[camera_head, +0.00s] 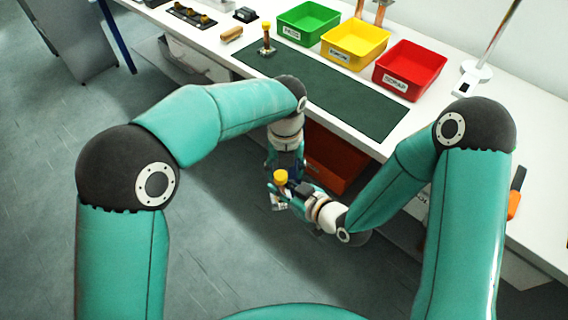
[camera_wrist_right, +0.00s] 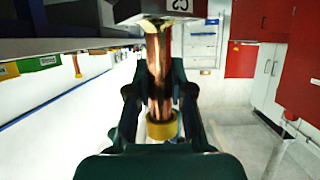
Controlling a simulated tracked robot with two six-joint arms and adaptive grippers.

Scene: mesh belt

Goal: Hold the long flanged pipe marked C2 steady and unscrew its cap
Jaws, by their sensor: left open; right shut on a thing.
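The pipe marked C2 is a copper tube (camera_wrist_right: 160,65) with a grey flange (camera_wrist_right: 140,10) at one end and a yellow cap (camera_wrist_right: 162,127) at the other. In the head view it is off the table in front of the bench, yellow cap (camera_head: 280,176) up, partly hidden. My right gripper (camera_head: 287,190) is shut on the pipe; its fingers (camera_wrist_right: 160,105) flank the tube near the cap in the wrist view. My left gripper (camera_head: 284,165) is open, just behind the cap; its fingertips are hard to make out, and I cannot tell if it touches.
Another yellow-capped pipe (camera_head: 267,38) stands by the dark mat (camera_head: 340,100). Green (camera_head: 308,22), yellow (camera_head: 354,44) and red (camera_head: 410,70) bins line the bench's back. A lamp stand (camera_head: 474,72) is at right. An orange-red bin (camera_head: 335,158) sits below the bench edge.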

